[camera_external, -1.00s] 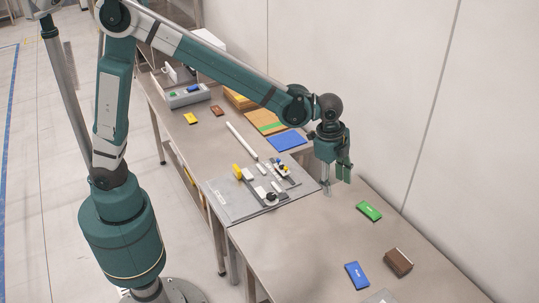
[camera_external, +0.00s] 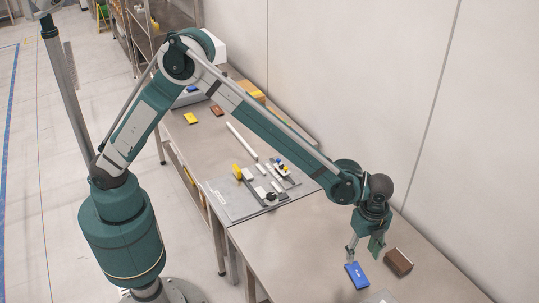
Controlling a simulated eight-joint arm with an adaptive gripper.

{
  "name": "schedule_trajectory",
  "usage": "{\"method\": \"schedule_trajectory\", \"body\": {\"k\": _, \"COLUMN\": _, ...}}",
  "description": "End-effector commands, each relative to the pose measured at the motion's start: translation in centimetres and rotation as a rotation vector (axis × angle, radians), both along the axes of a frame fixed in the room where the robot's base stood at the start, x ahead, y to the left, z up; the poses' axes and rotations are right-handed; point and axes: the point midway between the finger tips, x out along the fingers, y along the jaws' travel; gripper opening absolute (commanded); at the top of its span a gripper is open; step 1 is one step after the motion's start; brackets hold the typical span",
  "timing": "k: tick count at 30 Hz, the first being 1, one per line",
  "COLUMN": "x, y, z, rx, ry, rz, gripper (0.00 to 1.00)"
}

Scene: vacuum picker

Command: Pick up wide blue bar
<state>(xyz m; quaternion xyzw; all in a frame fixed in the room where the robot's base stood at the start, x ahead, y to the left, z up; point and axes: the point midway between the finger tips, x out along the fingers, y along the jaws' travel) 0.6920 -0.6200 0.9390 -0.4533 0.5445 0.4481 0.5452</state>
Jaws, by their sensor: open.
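The wide blue bar (camera_external: 357,275) lies flat on the near table, close to the lower right of the picture. My gripper (camera_external: 363,254) points down at the bar's far end, with its fingers apart. One finger is by the bar's upper edge and the other is to its right. I cannot tell whether either finger touches the bar. The green bar seen earlier is hidden behind my gripper and wrist.
A brown block (camera_external: 398,263) stands close to the right of my gripper. A grey plate with several small parts (camera_external: 236,208) lies at the table's left. A yellow bar (camera_external: 190,118) and a brown bar (camera_external: 216,111) lie farther back. The table left of the blue bar is clear.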

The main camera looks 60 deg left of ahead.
Motion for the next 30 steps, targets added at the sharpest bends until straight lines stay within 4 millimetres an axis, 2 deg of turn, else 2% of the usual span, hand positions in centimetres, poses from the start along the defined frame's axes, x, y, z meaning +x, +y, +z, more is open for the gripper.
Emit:
{"method": "schedule_trajectory", "body": {"k": 4, "x": -0.3, "y": -0.8, "z": -0.8, "rx": 0.005, "ry": 0.005, "rz": -0.019, "gripper": 0.48}}
{"method": "schedule_trajectory", "body": {"k": 16, "x": -0.3, "y": -0.9, "z": -1.0, "rx": 0.005, "ry": 0.006, "rz": -0.021, "gripper": 0.48}}
{"method": "schedule_trajectory", "body": {"k": 25, "x": -0.3, "y": -0.9, "z": -3.1, "rx": 0.005, "ry": 0.005, "rz": -0.021, "gripper": 0.48}}
{"method": "schedule_trajectory", "body": {"k": 30, "x": -0.3, "y": -0.9, "z": -3.5, "rx": 0.005, "ry": 0.005, "rz": -0.021, "gripper": 0.48}}
